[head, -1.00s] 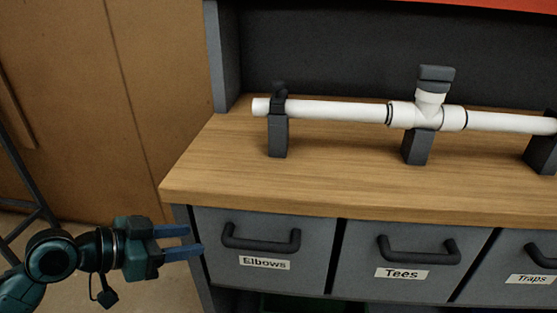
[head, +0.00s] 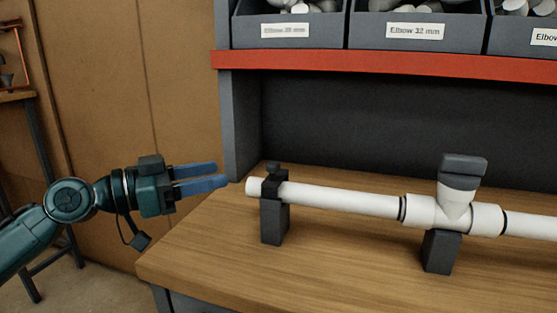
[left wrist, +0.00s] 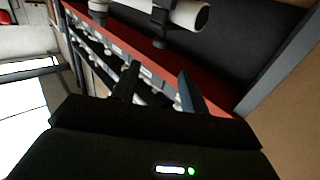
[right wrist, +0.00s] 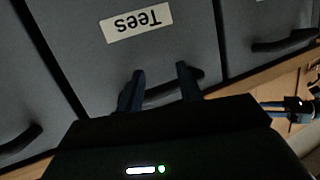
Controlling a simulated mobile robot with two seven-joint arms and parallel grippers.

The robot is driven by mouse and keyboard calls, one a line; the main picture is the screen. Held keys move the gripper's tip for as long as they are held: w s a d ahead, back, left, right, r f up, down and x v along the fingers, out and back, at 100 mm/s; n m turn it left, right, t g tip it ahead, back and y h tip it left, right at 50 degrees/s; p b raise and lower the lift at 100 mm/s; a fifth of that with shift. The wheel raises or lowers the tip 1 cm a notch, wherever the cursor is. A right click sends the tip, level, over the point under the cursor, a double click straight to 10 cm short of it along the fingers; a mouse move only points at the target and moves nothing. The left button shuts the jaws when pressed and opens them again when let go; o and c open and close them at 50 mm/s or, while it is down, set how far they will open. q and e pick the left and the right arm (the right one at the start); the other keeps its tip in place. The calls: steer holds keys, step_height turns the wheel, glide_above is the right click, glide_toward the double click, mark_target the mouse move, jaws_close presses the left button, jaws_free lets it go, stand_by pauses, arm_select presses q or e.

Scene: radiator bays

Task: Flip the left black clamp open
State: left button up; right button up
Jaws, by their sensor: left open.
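The left black clamp (head: 272,185) sits on a grey support block (head: 274,222) near the left end of the white pipe (head: 340,199). It wraps over the pipe, with a small dark knob on top, and looks closed. My left gripper (head: 223,175) is open and empty, just left of the pipe's end at about clamp height, its blue fingers pointing right. In the left wrist view the pipe (left wrist: 187,13) and clamp (left wrist: 160,16) lie beyond the fingers (left wrist: 155,85). My right gripper (right wrist: 163,82) shows only in its wrist view, fingers apart before a drawer handle.
A white tee (head: 453,210) with a dark grey cap (head: 464,168) stands on a second block (head: 441,250). A red shelf edge (head: 380,64) with bins of fittings runs above. A grey side panel (head: 240,125) rises behind the gripper. The front wooden bench top (head: 340,285) is clear.

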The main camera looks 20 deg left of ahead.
mark_target(272, 163)
arm_select(q)
steer(key=p+x, duration=0.5)
steer(key=x, duration=0.6)
steer(key=shift+d+r, duration=0.1)
steer(key=shift+r, duration=0.05)
steer(key=shift+w+d, duration=0.4)
steer(key=shift+w, duration=0.05)
arm_select(e)
steer(key=shift+w+a+g, duration=0.4)
steer(key=shift+a+g, duration=0.4)
steer(key=shift+g, duration=0.1)
arm_select(q)
steer(key=shift+c, duration=0.4)
arm_select(e)
steer(key=shift+m, duration=0.3)
arm_select(q)
jaws_close()
arm_select(e)
steer(key=shift+d, duration=0.15)
